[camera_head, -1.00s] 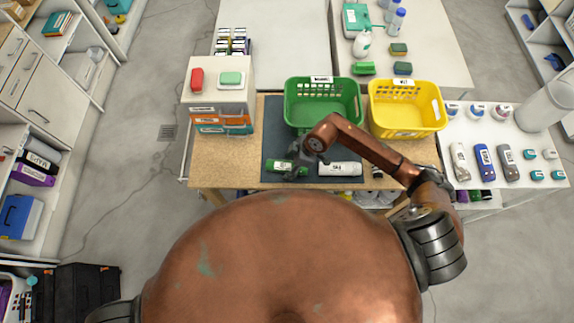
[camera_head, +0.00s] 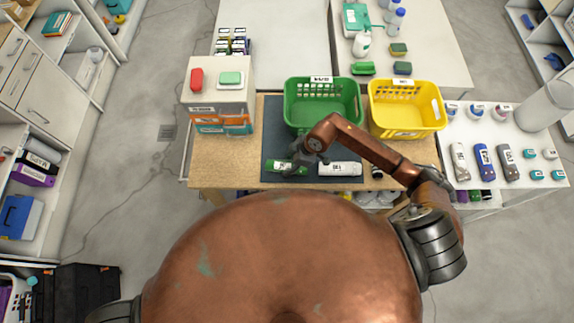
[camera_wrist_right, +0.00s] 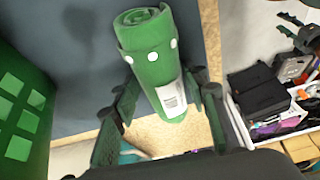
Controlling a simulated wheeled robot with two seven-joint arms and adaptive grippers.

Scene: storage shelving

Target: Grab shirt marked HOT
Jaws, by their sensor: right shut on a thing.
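A rolled green shirt (camera_head: 277,166) lies at the front of the dark mat (camera_head: 270,140). My right gripper (camera_head: 295,168) is at it and covers its right part. In the right wrist view the green roll (camera_wrist_right: 150,60) has white dots and a white label, whose text I cannot read. There my right gripper (camera_wrist_right: 168,98) has one finger on each side of the roll and is shut on it. A white rolled shirt (camera_head: 340,169) lies just right of the gripper, its label too blurred to read. My left gripper is out of view.
A green basket (camera_head: 322,126) stands behind the right gripper, with a yellow basket (camera_head: 407,131) to its right. A box stack (camera_head: 219,98) with red and green items is at the left.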

